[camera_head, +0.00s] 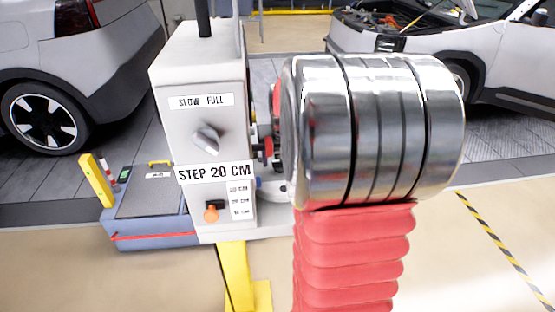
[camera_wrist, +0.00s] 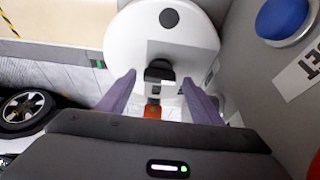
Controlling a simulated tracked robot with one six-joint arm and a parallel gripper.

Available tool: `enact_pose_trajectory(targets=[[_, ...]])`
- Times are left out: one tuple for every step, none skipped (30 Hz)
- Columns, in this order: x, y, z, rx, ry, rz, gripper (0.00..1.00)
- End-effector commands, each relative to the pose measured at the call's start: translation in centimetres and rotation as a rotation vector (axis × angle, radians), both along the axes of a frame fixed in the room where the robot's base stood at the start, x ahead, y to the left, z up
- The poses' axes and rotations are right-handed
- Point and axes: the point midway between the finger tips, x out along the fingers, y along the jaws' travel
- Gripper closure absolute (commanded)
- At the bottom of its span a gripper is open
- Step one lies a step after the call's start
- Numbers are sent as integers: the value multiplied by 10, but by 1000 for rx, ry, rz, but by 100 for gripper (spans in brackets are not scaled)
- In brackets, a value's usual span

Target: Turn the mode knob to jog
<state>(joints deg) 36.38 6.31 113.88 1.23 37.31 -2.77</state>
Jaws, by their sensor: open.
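My gripper (camera_wrist: 159,79) is open in the wrist view, its two purple-grey fingers apart. A black knob-like part (camera_wrist: 159,70) shows between the fingertips, with an orange part (camera_wrist: 152,110) below it; I cannot tell whether the fingers touch it. Behind them is a round white body (camera_wrist: 130,40). I cannot tell whether the black part is the mode knob; no jog marking is readable. In the head view a grey knob (camera_head: 207,140) sits under a SLOW FULL label on a light grey control box (camera_head: 170,125). My gripper is hidden there behind my arm.
A blue button (camera_wrist: 283,18) is at the upper right of the wrist view, near a partly cut label. The box carries a STEP 20 CM label (camera_head: 215,173) and an orange-tipped control (camera_head: 211,212). A blue-grey unit (camera_head: 150,225) stands left. Cars are behind.

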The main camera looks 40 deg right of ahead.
Motion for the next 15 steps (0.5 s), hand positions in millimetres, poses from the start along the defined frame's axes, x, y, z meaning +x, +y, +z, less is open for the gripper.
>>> enact_pose_trajectory(targets=[[0,0,0,0,0,0,42],[0,0,0,0,0,0,44],[0,0,0,0,0,0,47],[0,0,0,0,0,0,49],[0,0,0,0,0,0,51],[0,0,0,0,0,0,54],[0,0,0,0,0,0,56],[0,0,0,0,0,0,58],[0,0,0,0,0,0,61],[0,0,0,0,0,0,63],[0,0,0,0,0,-1,65],[0,0,0,0,0,0,68],[0,0,0,0,0,0,70],[0,0,0,0,0,0,72],[0,0,0,0,0,0,75]])
